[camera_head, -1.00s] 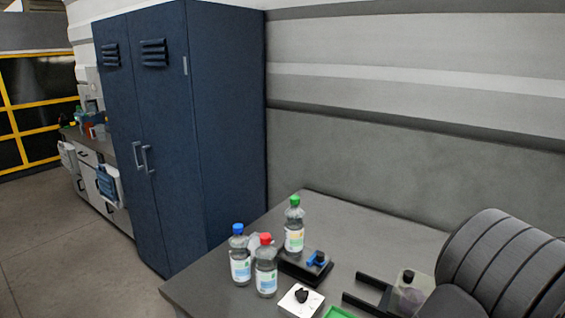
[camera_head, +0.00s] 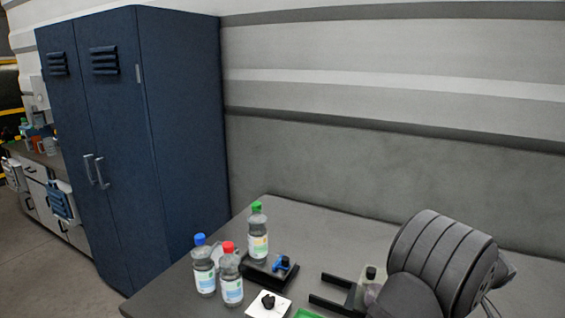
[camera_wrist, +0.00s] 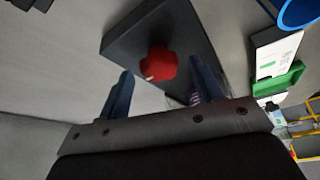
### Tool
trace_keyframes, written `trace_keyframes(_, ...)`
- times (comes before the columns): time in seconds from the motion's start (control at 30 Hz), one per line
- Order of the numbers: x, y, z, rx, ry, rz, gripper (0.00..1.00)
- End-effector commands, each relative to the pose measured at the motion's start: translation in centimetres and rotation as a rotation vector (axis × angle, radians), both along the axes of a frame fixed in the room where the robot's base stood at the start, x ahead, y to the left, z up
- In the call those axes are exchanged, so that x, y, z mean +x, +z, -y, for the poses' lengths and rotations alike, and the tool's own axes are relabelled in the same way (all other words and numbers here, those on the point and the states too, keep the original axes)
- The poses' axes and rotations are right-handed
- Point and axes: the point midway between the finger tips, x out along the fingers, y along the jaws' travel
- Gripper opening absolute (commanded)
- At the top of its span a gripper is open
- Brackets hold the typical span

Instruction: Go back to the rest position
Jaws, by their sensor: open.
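My gripper (camera_wrist: 160,65) is open in the wrist view, its two blue-grey fingers standing apart. A red knob (camera_wrist: 158,64) with a small white mark sits on a dark box (camera_wrist: 180,35) and appears between the fingertips. The fingers do not close on it; its distance from them is hard to judge. In the head view a dark ribbed part of my arm (camera_head: 440,255) is above the right side of the grey table (camera_head: 330,235).
Three bottles with blue (camera_head: 203,268), red (camera_head: 231,278) and green (camera_head: 258,236) caps stand on the table's left. The back is clear.

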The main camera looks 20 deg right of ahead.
Motion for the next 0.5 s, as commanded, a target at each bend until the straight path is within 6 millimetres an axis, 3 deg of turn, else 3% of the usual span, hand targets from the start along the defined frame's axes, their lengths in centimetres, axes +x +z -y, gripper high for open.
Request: trace_keyframes(0.5, -0.17, 0.48, 0.12, -0.002, -0.001, 0.001, 0.6)
